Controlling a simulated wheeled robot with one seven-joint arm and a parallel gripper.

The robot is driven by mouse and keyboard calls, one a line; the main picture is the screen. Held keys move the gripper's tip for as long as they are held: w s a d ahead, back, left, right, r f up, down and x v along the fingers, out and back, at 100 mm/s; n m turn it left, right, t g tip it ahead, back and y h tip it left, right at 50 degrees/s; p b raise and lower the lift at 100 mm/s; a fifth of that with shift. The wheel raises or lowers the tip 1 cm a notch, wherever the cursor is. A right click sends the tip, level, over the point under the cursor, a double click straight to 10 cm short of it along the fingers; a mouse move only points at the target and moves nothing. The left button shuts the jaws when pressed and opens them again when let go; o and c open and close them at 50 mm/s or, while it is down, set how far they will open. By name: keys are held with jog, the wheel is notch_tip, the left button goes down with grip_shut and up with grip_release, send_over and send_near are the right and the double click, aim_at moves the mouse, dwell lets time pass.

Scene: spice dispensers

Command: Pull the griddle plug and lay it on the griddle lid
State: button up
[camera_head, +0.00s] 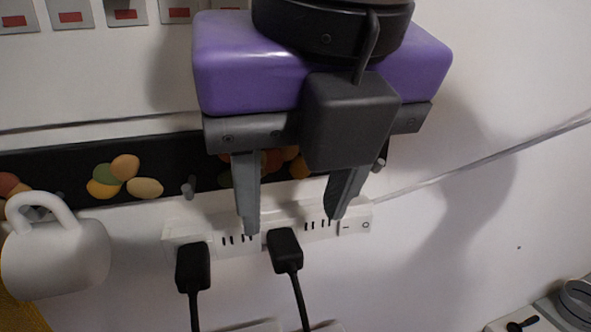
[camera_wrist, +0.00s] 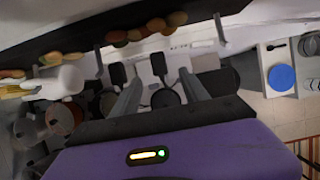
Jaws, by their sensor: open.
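Two black plugs sit in a white power strip (camera_head: 318,230) on the wall: a left plug (camera_head: 193,266) and a right plug (camera_head: 284,249), each with a cord hanging down. I cannot tell from the labels which one is the griddle's. My gripper (camera_head: 294,222) is open and empty, its two grey fingers pointing down at the strip, with the right plug just below and between the fingertips. In the wrist view the right plug (camera_wrist: 158,64) shows between the fingers and the left plug (camera_wrist: 118,75) lies outside them. I cannot make out the griddle lid for certain.
A white mug (camera_head: 55,255) hangs at the left below a dark rail (camera_head: 165,170) with painted food pictures. In the wrist view, pots (camera_wrist: 62,118) stand at the left, a dark round pan-like thing (camera_wrist: 165,98) lies beyond the fingers, and a blue disc (camera_wrist: 281,77) lies on the right.

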aim_at(286, 247)
jog(key=shift+p+x, duration=0.8)
jog(key=shift+x, duration=2.55)
grip_shut()
